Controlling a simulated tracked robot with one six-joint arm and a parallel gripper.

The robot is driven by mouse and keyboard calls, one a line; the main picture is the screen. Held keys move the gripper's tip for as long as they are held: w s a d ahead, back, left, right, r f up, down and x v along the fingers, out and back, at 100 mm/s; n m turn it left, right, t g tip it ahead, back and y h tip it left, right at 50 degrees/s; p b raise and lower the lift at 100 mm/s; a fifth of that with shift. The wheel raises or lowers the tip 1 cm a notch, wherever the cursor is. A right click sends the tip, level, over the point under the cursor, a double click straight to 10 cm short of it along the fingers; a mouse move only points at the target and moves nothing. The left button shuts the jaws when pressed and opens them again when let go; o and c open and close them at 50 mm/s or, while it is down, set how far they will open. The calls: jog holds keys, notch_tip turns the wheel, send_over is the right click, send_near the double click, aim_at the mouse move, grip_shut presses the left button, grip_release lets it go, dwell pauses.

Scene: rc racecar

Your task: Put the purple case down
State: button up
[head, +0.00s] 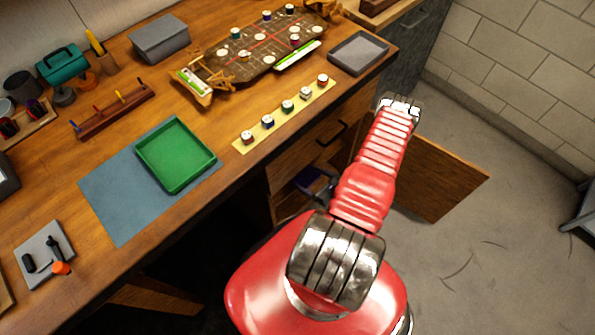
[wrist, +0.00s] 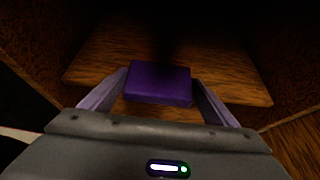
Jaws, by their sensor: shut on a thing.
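The purple case (wrist: 158,84) is a flat-topped block between the two fingers of my gripper (wrist: 160,78) in the wrist view. My gripper is shut on it, one finger at each side. Beneath and beyond the case is a wooden shelf board (wrist: 235,85), with dark wooden walls around it. Whether the case touches the board is hard to tell. In the head view a small dark purple-blue shape (head: 316,181) shows in the open cupboard under the workbench. My red arm partly hides that area, and my gripper is not clearly seen there.
An open cupboard door (head: 440,180) sticks out to the right of my arm. The workbench (head: 225,190) above carries a green tray (head: 175,155), a blue mat (head: 115,205), a grey tray (head: 358,53) and a board with several pieces. The concrete floor (head: 480,260) at right is mostly clear.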

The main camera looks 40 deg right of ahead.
jog(key=w, duration=0.7)
jog(key=shift+w, duration=0.4)
jog(key=shift+f, duration=1.75)
jog(key=o, duration=1.1)
jog(key=v, duration=1.1)
jog(key=shift+s+a+r, duration=0.1)
jog(key=shift+s+r, duration=0.15)
jog(key=shift+s, duration=0.2)
